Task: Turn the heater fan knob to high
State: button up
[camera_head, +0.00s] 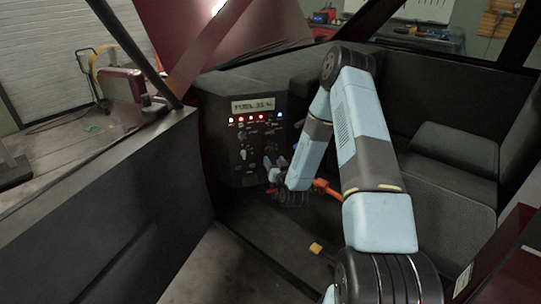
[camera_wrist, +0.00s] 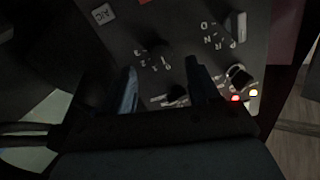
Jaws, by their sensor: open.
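The dark control panel (camera_head: 222,150) faces me inside the vehicle, with knobs and white markings. In the wrist view, a dark round knob (camera_wrist: 158,48) with digits around it looks like the heater fan knob. Its pointer direction is too dark to tell. My gripper (camera_head: 272,164) is in front of the lower part of the panel. In the wrist view my gripper (camera_wrist: 162,68) is open, one finger on each side below the knob, with nothing held. I cannot tell whether a finger touches the panel.
An A/C button (camera_wrist: 103,13) and a selector marked P, R, N, D (camera_wrist: 238,75) sit near the knob. A lit display (camera_head: 252,104) and a row of lights top the panel. Seats (camera_head: 455,150) stand at right. An orange block (camera_head: 316,248) lies on the floor.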

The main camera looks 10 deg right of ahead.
aim_at(270, 153)
jog(key=shift+w+a, duration=0.2)
jog(key=shift+w, duration=2.85)
jog(key=shift+c, duration=0.2)
jog(key=c, duration=1)
